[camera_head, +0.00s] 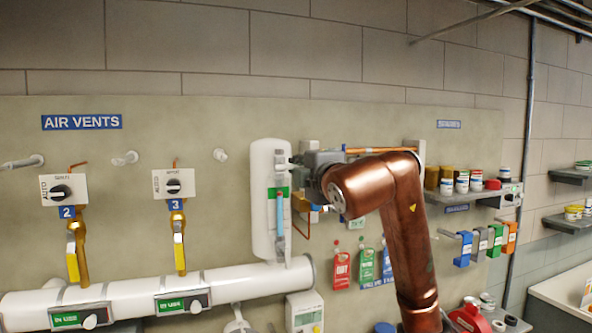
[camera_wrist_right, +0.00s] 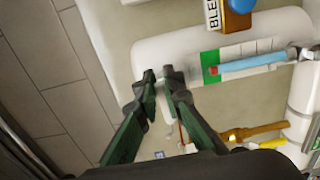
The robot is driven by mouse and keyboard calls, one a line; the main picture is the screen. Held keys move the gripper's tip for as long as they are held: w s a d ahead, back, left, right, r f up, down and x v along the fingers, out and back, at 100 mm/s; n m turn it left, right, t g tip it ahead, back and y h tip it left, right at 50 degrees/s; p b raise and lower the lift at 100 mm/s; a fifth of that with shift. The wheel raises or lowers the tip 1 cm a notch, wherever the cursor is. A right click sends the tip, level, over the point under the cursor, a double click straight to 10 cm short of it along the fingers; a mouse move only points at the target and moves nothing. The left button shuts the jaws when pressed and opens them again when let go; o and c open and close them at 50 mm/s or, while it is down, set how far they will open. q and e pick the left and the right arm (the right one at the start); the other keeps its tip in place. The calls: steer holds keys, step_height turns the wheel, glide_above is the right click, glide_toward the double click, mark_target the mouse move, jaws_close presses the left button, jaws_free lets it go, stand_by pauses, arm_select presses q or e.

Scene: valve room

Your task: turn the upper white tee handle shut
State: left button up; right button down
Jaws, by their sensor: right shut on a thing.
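A long white gauge body (camera_head: 262,190) with a green patch and a blue tube (camera_head: 281,215) stands upright on the wall panel. It also shows lying sideways in the right wrist view (camera_wrist_right: 185,44). My right gripper (camera_head: 297,161) is at the upper end of this body, coming from the right. In the right wrist view its two dark fingers (camera_wrist_right: 160,74) are close together at that end, shut on the upper white tee handle. The handle is mostly hidden by the fingers, so its angle cannot be told. My left gripper is not in view.
A white horizontal pipe (camera_head: 140,296) with green tags runs below. Two yellow-handled vent valves (camera_head: 72,250) (camera_head: 179,250) stand to the left. A shelf with jars (camera_head: 461,182) is on the right.

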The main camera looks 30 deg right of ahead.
stand_by(0.4)
steer(key=shift+m, duration=0.3)
steer(key=c, duration=2)
jaws_free()
steer(key=shift+c, duration=0.2)
steer(key=shift+s, duration=0.1)
steer(key=v, duration=1.1)
steer(key=shift+s, duration=0.4)
steer(key=shift+f, duration=0.1)
